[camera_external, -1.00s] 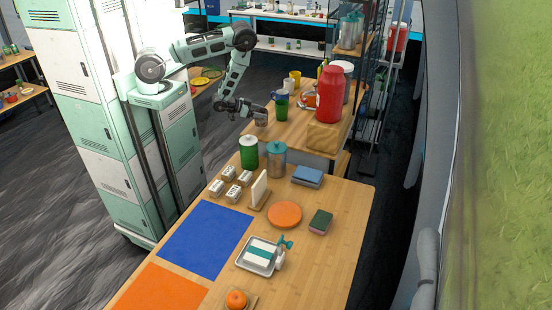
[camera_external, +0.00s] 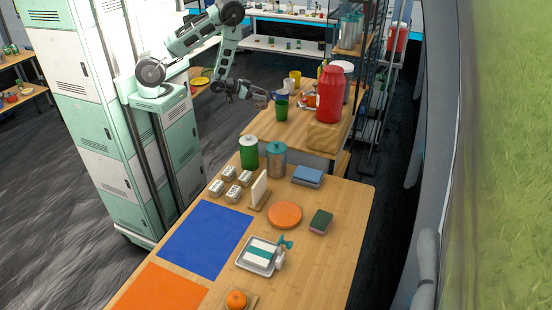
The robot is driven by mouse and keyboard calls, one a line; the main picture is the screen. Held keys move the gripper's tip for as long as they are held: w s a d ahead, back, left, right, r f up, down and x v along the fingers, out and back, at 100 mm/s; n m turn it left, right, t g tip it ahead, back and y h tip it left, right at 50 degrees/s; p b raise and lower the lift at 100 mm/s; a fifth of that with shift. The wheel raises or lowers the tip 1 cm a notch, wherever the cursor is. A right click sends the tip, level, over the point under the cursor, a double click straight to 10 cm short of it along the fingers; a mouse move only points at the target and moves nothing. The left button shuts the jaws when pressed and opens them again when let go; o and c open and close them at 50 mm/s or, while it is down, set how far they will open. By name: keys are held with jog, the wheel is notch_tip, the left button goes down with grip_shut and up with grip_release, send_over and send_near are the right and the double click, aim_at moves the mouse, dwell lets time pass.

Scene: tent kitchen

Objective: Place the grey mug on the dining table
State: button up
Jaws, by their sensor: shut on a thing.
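My gripper (camera_external: 253,93) is shut on a small grey-brown thing, which I take to be the grey mug (camera_external: 262,99). It holds the mug in the air above the left side of the farther wooden table (camera_external: 262,127), to the left of a green cup (camera_external: 281,110). The mug is small here and partly hidden by the fingers. The nearer wooden table (camera_external: 343,215) is in front. Which of the two is the dining table I cannot tell.
A red jar (camera_external: 329,95), a yellow cup (camera_external: 295,80) and a brown block (camera_external: 323,137) stand on the farther table. The nearer table carries a green canister (camera_external: 249,153), a grey canister (camera_external: 276,160), a blue mat (camera_external: 206,240) and an orange plate (camera_external: 285,215). Its right side has free room.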

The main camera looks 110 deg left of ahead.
notch_tip(320, 180, up, 2)
jog(key=shift+r, duration=0.1)
jog(key=w+d+m+t+h+b, duration=0.1)
jog(key=w+d+m+h+b, duration=0.2)
jog(key=w+d, duration=0.65)
jog(key=w+d+m+t+h+b, duration=0.25)
jog(key=w+d, duration=0.45)
jog(key=d, duration=0.5)
jog(key=w+d+m+h+b, duration=0.2)
jog(key=d+h+b, duration=0.1)
jog(key=d, duration=1)
jog(key=s+d+m+g+h+b, duration=0.1)
jog(key=s+d+m+h+b, duration=0.3)
jog(key=d, duration=0.8)
jog(key=s+d+m+g+h+b, duration=0.1)
jog(key=s+d, duration=0.5)
jog(key=d, duration=0.5)
jog(key=s+d+m+g+h+b, duration=0.2)
jog(key=s+d+m+h, duration=0.15)
jog(key=d, duration=0.85)
jog(key=shift+n+t, duration=0.25)
jog(key=shift+n, duration=0.35)
jog(key=f, duration=2.2)
jog(key=shift+s+a+f, duration=0.25)
jog(key=shift+a+f, duration=0.1)
jog(key=shift+a, duration=0.05)
